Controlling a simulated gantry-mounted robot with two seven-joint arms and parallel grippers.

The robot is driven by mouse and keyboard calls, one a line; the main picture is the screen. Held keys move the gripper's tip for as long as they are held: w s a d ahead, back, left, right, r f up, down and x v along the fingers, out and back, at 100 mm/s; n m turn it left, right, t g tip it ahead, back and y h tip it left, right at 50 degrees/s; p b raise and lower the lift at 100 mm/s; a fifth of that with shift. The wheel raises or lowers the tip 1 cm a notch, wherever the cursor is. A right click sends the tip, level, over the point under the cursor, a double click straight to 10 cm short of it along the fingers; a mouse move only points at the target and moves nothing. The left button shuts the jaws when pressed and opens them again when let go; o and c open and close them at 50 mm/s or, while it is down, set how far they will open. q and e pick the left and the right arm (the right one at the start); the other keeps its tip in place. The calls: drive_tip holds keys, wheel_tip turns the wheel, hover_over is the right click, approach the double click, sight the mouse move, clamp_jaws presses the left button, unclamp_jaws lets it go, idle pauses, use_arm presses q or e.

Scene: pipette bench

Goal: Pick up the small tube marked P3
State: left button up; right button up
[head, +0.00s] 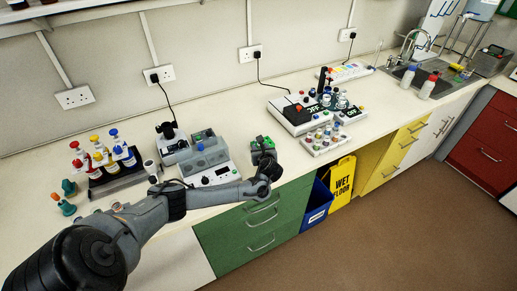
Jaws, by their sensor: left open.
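My left arm reaches in from the lower left, and my left gripper (264,154) hangs over the bench near its front edge. It is open, and its fingers are small and dark here. A small green block or rack (256,146) lies right at the fingers, partly covered by them; I cannot tell whether they touch. No marking P3 can be read in this view. Several small items with coloured tops stand in a pale rack (311,147) to the right of the gripper; I cannot tell whether one is P3. My right gripper is not in view.
A grey-white instrument (213,176) stands left of the gripper. A rack of coloured-top bottles or pipettes (112,181) is farther left. A device with a dark lid (292,116) stands to the right, and a sink (411,77) at the far right. Bench between is clear.

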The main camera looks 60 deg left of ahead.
sight(259, 147)
use_arm(q)
drive_tip(key=shift+x, duration=1.45)
clamp_jaws()
